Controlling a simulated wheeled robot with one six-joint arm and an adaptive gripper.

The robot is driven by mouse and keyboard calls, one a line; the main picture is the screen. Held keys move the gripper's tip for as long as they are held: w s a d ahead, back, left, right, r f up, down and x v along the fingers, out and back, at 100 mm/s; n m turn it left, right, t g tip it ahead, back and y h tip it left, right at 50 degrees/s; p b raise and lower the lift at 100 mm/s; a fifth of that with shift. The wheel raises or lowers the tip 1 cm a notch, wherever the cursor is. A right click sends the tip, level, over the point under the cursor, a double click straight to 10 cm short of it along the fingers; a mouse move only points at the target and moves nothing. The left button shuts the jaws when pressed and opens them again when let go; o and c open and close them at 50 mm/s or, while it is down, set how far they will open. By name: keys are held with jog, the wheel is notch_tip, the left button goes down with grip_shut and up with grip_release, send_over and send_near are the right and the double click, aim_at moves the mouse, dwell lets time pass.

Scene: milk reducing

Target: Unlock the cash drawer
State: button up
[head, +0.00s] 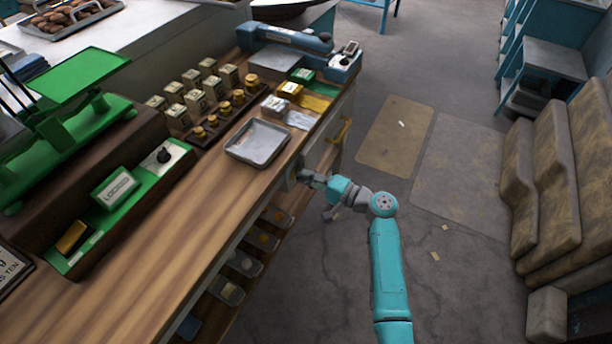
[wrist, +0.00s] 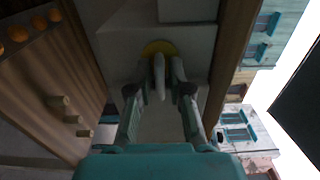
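The cash drawer (head: 318,158) is set in the front of the wooden counter, and its pale front also shows in the wrist view (wrist: 120,48). A yellow handle (head: 341,130) is on its far part. In the wrist view a round yellow lock plate (wrist: 158,48) sits on the pale front. A slim pale piece (wrist: 159,80), perhaps the key, stands out in front of it. My gripper (head: 303,175) is at the drawer front, with its fingertips on either side of that piece in the wrist view (wrist: 161,72). I cannot tell whether they touch it.
A metal tray (head: 258,143) lies on the counter above my gripper. Shelves of small bins (head: 245,263) are below the counter edge. A green scale (head: 75,110) stands at the left.

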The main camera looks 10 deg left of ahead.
jog(key=v, duration=1.2)
dwell(0.3)
